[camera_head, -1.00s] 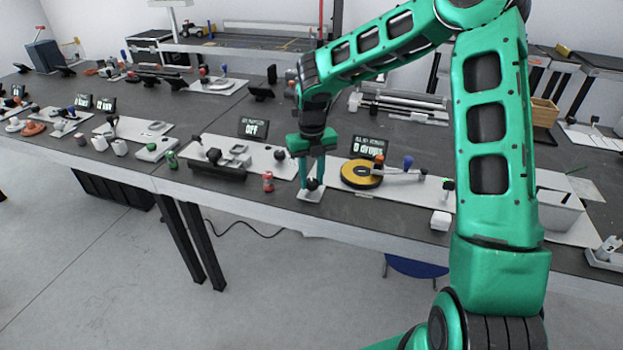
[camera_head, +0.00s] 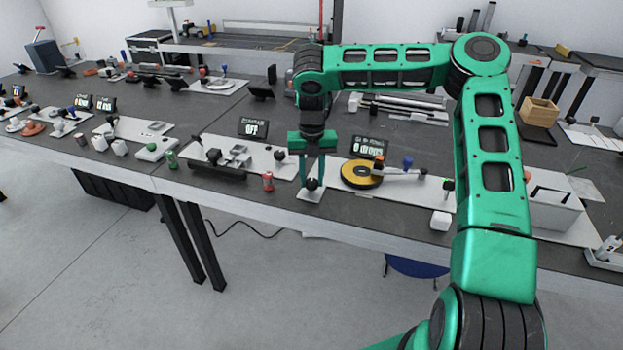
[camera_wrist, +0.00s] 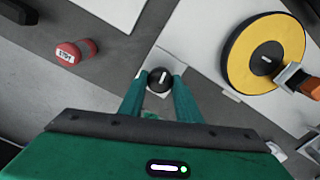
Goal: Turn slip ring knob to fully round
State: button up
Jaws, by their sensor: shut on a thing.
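The knob is a small dark round knob with a light pointer mark. In the wrist view the knob (camera_wrist: 159,79) sits between my fingertips, on a small pale plate (camera_wrist: 143,98). In the head view the knob (camera_head: 311,184) is low between the fingers, on the white plate (camera_head: 310,195) near the table's front edge. My gripper (camera_head: 311,178) points straight down and is shut on the knob; it also shows in the wrist view (camera_wrist: 158,85). The knob's sides are partly hidden by the fingers.
A yellow-and-black disc (camera_head: 361,174) stands close to the right. A small red button piece (camera_head: 267,181) is to the left. Displays stand behind, one reading OFF (camera_head: 253,128) and one about drops (camera_head: 368,147). A white cube (camera_head: 440,220) lies farther right near the edge.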

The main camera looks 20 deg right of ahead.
aim_at(311, 180)
dwell(0.6)
jog(key=o, duration=1.1)
jog(key=shift+c, duration=0.2)
notch_tip(311, 180, up, 11)
jog(key=shift+w+f, duration=0.15)
